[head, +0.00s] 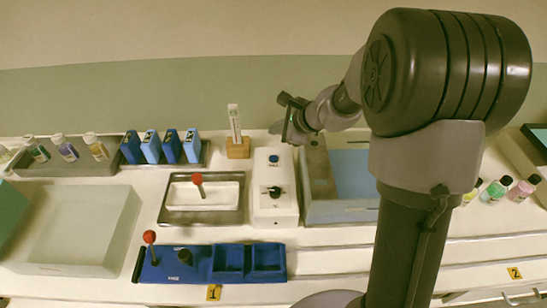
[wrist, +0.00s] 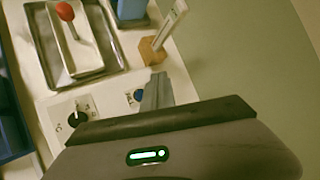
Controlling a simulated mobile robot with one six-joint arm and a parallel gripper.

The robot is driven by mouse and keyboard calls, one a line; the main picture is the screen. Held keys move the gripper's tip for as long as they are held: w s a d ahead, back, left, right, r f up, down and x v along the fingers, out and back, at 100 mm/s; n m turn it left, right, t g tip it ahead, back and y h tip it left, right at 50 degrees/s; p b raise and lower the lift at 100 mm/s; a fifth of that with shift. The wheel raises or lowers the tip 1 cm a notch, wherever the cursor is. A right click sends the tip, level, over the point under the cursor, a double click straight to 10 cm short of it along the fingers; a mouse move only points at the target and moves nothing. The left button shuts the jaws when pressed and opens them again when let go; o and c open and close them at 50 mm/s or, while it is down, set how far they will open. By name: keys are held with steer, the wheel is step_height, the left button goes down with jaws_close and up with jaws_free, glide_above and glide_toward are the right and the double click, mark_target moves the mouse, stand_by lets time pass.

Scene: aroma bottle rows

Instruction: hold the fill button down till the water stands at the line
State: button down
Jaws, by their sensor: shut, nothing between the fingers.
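A white unit (head: 284,212) stands mid-counter with a blue button (head: 273,158) at its back and a black knob (head: 273,193) nearer the front. My gripper (head: 283,130) is just behind and above the button, shut and empty. In the wrist view the closed fingers (wrist: 156,88) lie beside the blue button (wrist: 138,95) and partly crowd it; I cannot tell whether they touch it. A grey-walled basin (head: 318,182) with a blue inside adjoins the unit on the right. My arm hides part of it, and I cannot make out a water level or line.
A wooden block with an upright white strip (head: 235,122) stands left of the button. A metal tray (head: 171,213) with a red-topped tool lies left of the unit. A blue holder (head: 205,264) is in front. Blue boxes (head: 160,147) and bottles (head: 66,148) stand further left.

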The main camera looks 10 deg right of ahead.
mark_target(276, 159)
step_height(276, 159, down, 8)
steer(key=b, duration=0.7)
steer(key=shift+f, duration=0.25)
stand_by(1.3)
steer(key=shift+f+b, duration=0.4)
steer(key=shift+b, duration=0.15)
steer(key=shift+f+b, duration=0.35)
steer(key=shift+b, duration=0.1)
stand_by(4.4)
